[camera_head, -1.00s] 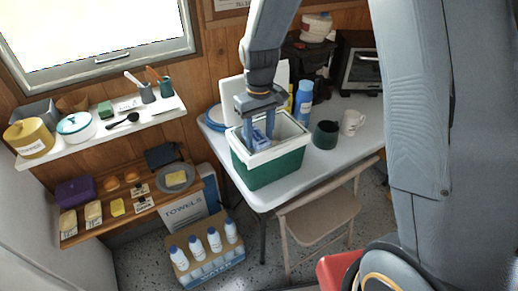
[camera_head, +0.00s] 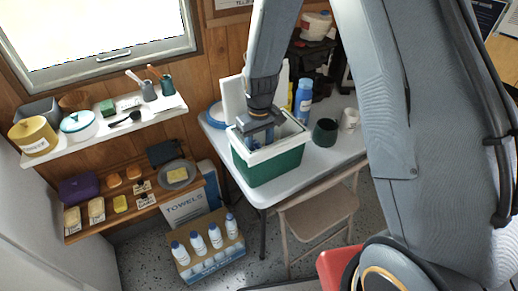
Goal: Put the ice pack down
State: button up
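A green cooler box (camera_head: 277,167) with a white rim and white inside stands on the white table, its white lid (camera_head: 233,98) raised behind it. My gripper (camera_head: 262,142) points down into the open cooler, with its fingers below the rim. The fingertips are hidden by the cooler's front wall and the gripper itself. The ice pack cannot be made out now; a small blue shape showed between the fingers in the earlier frame.
On the table (camera_head: 328,160), a blue bottle (camera_head: 303,101), a dark green cup (camera_head: 325,132) and a white mug (camera_head: 349,120) stand right of the cooler. A folding chair (camera_head: 318,213) is in front. Shelves (camera_head: 150,115) with containers are at the left.

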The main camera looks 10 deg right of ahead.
jog(key=shift+f, duration=0.55)
jog(key=o, duration=0.8)
jog(key=shift+o, duration=0.2)
jog(key=shift+r, duration=0.1)
notch_tip(320, 180, up, 13)
jog(key=b, duration=0.3)
jog(key=s+d+m, duration=0.2)
jog(key=s+d, duration=0.3)
jog(key=s, duration=0.3)
jog(key=s+d+m+t, duration=0.1)
jog(key=s+d+m, duration=0.1)
jog(key=s+d, duration=0.3)
jog(key=s, duration=0.3)
jog(key=shift+d+f+m, duration=0.25)
jog(key=shift+f+m, duration=0.05)
